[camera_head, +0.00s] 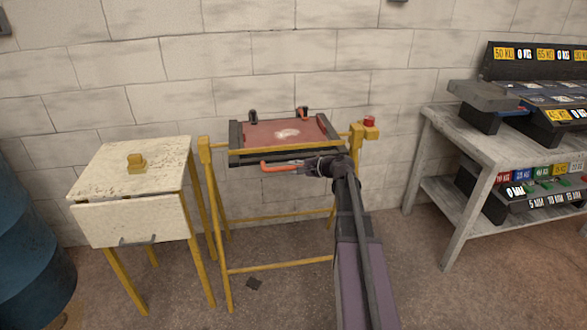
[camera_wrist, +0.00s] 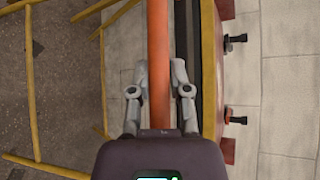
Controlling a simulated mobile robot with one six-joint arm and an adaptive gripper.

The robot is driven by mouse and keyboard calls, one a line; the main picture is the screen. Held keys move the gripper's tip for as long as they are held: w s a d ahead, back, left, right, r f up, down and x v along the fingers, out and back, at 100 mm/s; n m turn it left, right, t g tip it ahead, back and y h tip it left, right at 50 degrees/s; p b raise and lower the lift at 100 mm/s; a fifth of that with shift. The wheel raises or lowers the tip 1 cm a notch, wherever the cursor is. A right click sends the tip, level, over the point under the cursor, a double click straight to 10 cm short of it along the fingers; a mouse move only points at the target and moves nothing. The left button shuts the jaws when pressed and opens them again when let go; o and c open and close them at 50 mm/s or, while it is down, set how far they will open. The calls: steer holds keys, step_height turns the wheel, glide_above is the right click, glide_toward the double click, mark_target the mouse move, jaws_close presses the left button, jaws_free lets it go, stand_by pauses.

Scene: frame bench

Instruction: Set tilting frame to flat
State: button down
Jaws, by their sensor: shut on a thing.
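The tilting frame (camera_head: 255,137) sits on a yellow stand in the middle of the head view. Its reddish panel looks slightly tilted, with a dark border and two clamps on its far edge. An orange-red handle bar (camera_head: 278,165) runs along its front side. My gripper (camera_head: 308,166) reaches the right part of this bar. In the wrist view my gripper (camera_wrist: 160,70) has a finger on each side of the orange bar (camera_wrist: 158,30), closed on it. The frame's edge (camera_wrist: 210,70) lies just right of the fingers there. My wrist hides the bar's right end in the head view.
A red button on a yellow box (camera_head: 369,123) stands at the stand's right corner. A worn cabinet (camera_head: 110,180) is at the left, beside a blue barrel (camera_head: 30,240). A grey bench (camera_head: 465,140) with labelled bins is at the right. A brick wall stands close behind.

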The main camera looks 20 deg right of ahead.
steer(key=c, duration=0.6)
jaws_free()
steer(key=shift+w+r, duration=0.25)
steer(key=shift+s+f, duration=0.1)
steer(key=shift+s, duration=0.1)
steer(key=shift+s, duration=0.1)
